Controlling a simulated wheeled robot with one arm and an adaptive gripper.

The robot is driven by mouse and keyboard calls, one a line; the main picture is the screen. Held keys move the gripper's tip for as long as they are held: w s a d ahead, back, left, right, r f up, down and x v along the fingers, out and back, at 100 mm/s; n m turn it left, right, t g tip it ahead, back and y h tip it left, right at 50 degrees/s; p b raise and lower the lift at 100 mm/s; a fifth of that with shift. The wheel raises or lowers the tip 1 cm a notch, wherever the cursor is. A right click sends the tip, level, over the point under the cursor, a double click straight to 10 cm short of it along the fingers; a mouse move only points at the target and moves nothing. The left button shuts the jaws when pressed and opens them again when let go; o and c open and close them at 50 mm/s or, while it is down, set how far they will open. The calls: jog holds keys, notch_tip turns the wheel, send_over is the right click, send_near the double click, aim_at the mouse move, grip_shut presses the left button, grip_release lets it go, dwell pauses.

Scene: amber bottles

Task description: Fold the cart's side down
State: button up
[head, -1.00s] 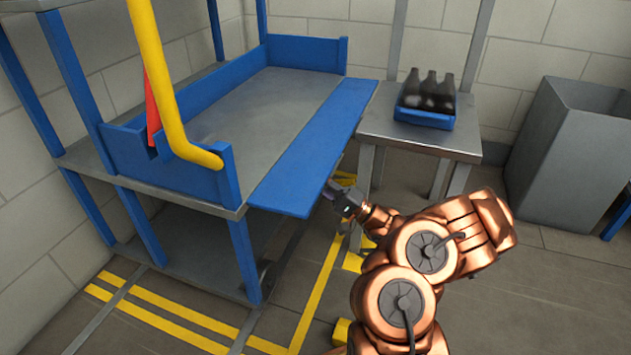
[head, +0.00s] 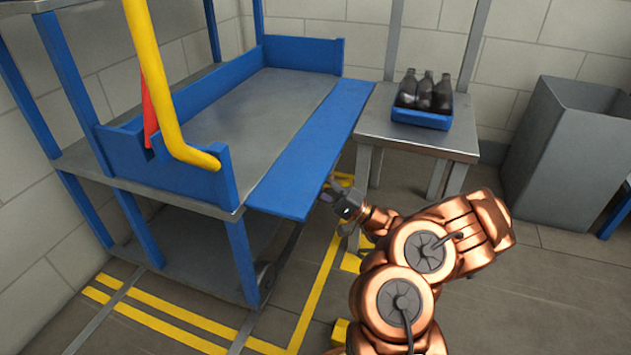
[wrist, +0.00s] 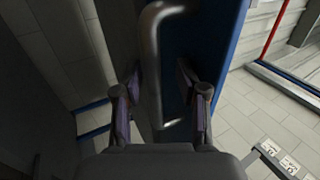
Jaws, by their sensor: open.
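The cart's side is a long blue panel (head: 310,150) on the cart's right edge. It is folded outward and lies about level with the grey deck (head: 255,105). My gripper (head: 330,192) is just beside and below the panel's outer edge, near its front half. In the wrist view my gripper (wrist: 163,100) is open, with a grey bar handle (wrist: 156,60) between its two fingers. The handle is on the panel's blue face (wrist: 207,50). I see a gap between the fingers and the handle. In the head view the handle is hidden.
A side table (head: 415,138) right of the cart holds a blue crate (head: 422,119) with 3 dark bottles. A grey bin (head: 565,150) stands at the far right. A yellow rail (head: 150,80) rises at the cart's front. Yellow lines mark the floor; the floor front right is bare.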

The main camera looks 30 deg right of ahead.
jog(key=v, duration=1.1)
jog(key=shift+d, duration=0.15)
jog(key=shift+s+f, duration=0.15)
